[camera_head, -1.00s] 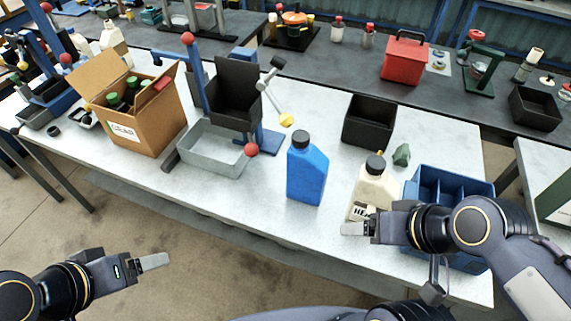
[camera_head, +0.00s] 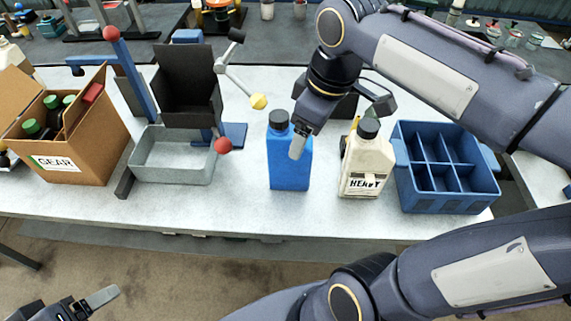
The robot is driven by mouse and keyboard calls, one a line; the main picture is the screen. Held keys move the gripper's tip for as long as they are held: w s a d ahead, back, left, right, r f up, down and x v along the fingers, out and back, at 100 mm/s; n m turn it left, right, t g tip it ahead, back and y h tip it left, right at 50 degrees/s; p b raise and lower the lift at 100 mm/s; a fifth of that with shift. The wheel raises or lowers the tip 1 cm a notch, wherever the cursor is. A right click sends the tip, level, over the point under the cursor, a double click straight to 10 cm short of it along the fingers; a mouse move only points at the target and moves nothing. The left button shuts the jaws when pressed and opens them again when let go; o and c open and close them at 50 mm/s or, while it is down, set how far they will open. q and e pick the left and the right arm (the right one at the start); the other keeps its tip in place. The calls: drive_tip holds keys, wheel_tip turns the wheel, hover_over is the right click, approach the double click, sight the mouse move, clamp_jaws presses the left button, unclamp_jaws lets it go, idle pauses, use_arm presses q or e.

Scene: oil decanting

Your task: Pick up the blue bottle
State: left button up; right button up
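The blue bottle (camera_head: 287,165) stands upright on the white table, with a black cap. My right gripper (camera_head: 298,143) points down at the upper right of the bottle, its light fingertip overlapping the bottle's shoulder in the picture. I cannot tell whether it touches the bottle, or whether its fingers are apart, since only one finger shows clearly. My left gripper (camera_head: 100,299) is low at the bottom left, over the floor in front of the table, away from the bottle. Its finger opening is not clear.
A cream bottle (camera_head: 367,165) with a black cap stands just right of the blue one. A blue divided crate (camera_head: 440,203) is further right. A grey metal tray (camera_head: 170,170) under a lever stand and a cardboard box (camera_head: 75,150) are to the left. The table front (camera_head: 240,215) is clear.

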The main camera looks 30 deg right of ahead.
sight(290, 130)
drive_tip(key=w+n+b, duration=0.1)
drive_tip(key=w, duration=0.1)
drive_tip(key=w+n+g+b, duration=0.1)
drive_tip(key=w+n+b, duration=0.1)
drive_tip(key=w, duration=0.1)
drive_tip(key=w+f+n+g+h+b, duration=0.1)
drive_tip(key=w+n, duration=0.1)
drive_tip(key=shift+w+d, duration=0.35)
drive_tip(key=f, duration=0.5)
drive_tip(key=f+b, duration=0.1)
drive_tip(key=f, duration=0.1)
drive_tip(key=shift+w+f, duration=0.25)
clamp_jaws()
drive_tip(key=shift+r, duration=0.1)
